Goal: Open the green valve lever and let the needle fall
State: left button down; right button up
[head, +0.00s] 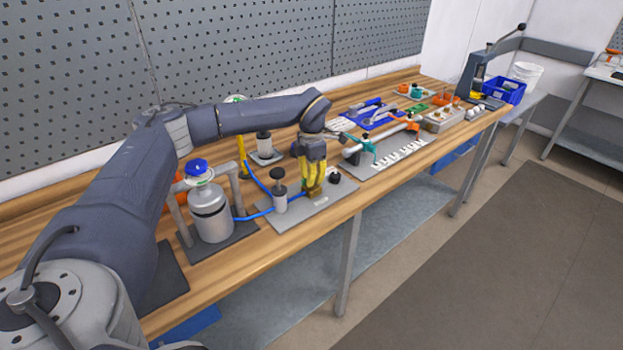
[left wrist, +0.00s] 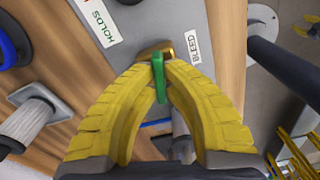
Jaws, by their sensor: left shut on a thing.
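My left gripper (head: 313,192) reaches down over a grey plate (head: 290,216) on the bench. In the left wrist view its yellow fingers (left wrist: 158,72) are closed around the green valve lever (left wrist: 160,84). I cannot make out a needle in either view.
A steel vessel (head: 210,215) with a blue top stands left of the plate, with blue hose (head: 250,216) between them. Tools and parts fill the bench farther right.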

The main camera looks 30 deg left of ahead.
pick_arm(q)
jog(key=shift+n, duration=0.8)
jog(key=c, duration=1.5)
grip_release()
notch_tip(320, 180, up, 12)
